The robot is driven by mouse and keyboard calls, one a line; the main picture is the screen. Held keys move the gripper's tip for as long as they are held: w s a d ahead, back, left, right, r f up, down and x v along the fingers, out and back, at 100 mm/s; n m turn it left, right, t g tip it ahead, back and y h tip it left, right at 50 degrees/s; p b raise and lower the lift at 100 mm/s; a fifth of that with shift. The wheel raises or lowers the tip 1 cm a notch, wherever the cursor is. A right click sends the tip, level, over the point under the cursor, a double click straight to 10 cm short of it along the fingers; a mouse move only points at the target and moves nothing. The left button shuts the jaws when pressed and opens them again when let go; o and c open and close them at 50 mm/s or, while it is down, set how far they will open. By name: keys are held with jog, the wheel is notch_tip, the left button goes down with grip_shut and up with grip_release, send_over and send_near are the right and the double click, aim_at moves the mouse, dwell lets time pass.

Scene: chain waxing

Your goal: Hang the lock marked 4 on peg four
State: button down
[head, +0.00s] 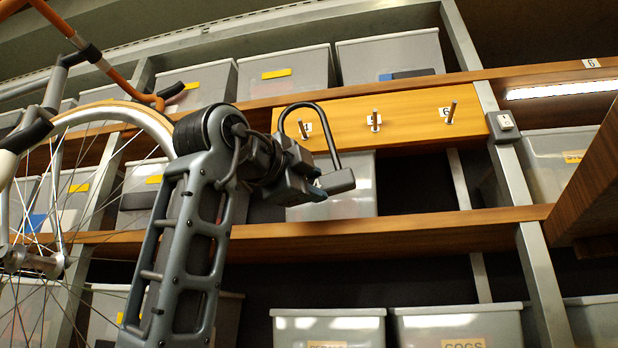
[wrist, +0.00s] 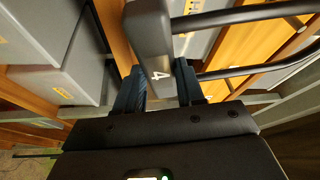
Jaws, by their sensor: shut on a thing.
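The lock (head: 337,181) is a U-lock with a dark looped shackle and a grey crossbar. In the wrist view, a white 4 shows on its crossbar (wrist: 153,40), and the two shackle legs run off to the right. My gripper (head: 316,187) is shut on the crossbar, its fingers (wrist: 158,92) on either side. In the head view the shackle arches upward, in front of the peg board (head: 410,112). The board has a left peg (head: 301,128), a middle peg (head: 375,119) and a right peg (head: 451,112). The right label reads 6; the other labels are unclear.
A bicycle wheel (head: 150,117) and orange frame stand at the left. Grey bins fill the shelves above, behind and below the board. A metal upright (head: 505,160) with a small box stands right of the board. A wooden panel (head: 590,185) juts in at far right.

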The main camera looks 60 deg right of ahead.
jog(key=shift+w+d, duration=0.3)
jog(key=shift+d, duration=0.45)
jog(key=shift+w+d, duration=0.25)
jog(key=shift+d, duration=0.5)
jog(key=shift+w+d+f+b, duration=0.2)
jog(key=shift+d+f+b, duration=0.15)
jog(key=shift+d+f, duration=0.3)
jog(key=shift+a+f, duration=0.1)
jog(key=c, duration=0.8)
grip_release()
jog(key=shift+o, duration=1)
jog(key=shift+f, duration=0.1)
